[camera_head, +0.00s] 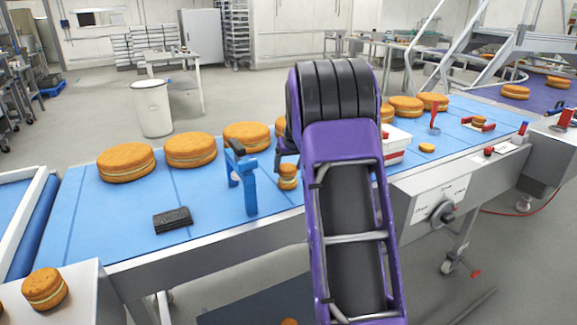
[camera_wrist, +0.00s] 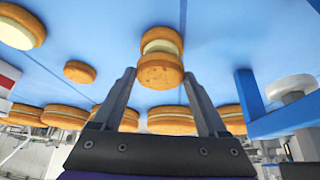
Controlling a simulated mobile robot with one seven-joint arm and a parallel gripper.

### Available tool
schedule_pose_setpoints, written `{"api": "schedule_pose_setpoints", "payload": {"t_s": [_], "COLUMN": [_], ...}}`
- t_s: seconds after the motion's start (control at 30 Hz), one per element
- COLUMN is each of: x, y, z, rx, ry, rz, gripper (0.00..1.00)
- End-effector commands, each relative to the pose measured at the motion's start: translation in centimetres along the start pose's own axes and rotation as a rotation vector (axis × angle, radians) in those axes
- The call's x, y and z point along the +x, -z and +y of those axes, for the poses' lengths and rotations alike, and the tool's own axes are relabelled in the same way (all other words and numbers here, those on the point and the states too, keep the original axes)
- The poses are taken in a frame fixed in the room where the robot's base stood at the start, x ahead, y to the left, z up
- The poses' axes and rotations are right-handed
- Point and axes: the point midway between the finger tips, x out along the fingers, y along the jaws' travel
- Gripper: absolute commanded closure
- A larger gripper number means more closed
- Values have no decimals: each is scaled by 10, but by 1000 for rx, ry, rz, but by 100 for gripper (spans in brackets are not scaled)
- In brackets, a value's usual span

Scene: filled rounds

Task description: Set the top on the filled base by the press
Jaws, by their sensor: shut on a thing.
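My gripper (camera_wrist: 159,73) is shut on a small orange-brown top (camera_wrist: 160,74), with one finger on each side of it. The top sits at the cream of a small filled base (camera_wrist: 160,36); no gap shows between them, though I cannot tell how firmly they touch. In the head view, the base (camera_head: 288,184) stands on the blue belt just right of the blue press (camera_head: 249,185). My arm hides part of the gripper there. The press also shows at the right in the wrist view (camera_wrist: 253,97).
Several large filled rounds (camera_head: 190,149) line the belt's far side. A dark slab (camera_head: 172,219) lies left of the press. A white and red box (camera_head: 396,143) and a small lone round (camera_head: 427,148) are to the right. Another filled round (camera_head: 45,288) sits front left.

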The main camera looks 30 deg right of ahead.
Motion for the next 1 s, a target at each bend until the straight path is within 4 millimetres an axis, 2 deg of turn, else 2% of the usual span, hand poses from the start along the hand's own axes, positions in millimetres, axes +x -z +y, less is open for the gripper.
{"api": "schedule_pose_setpoints", "payload": {"t_s": [1.0], "x": [10], "y": [-6], "z": [0], "rx": [0], "ry": [0], "rz": [0], "gripper": [49]}}
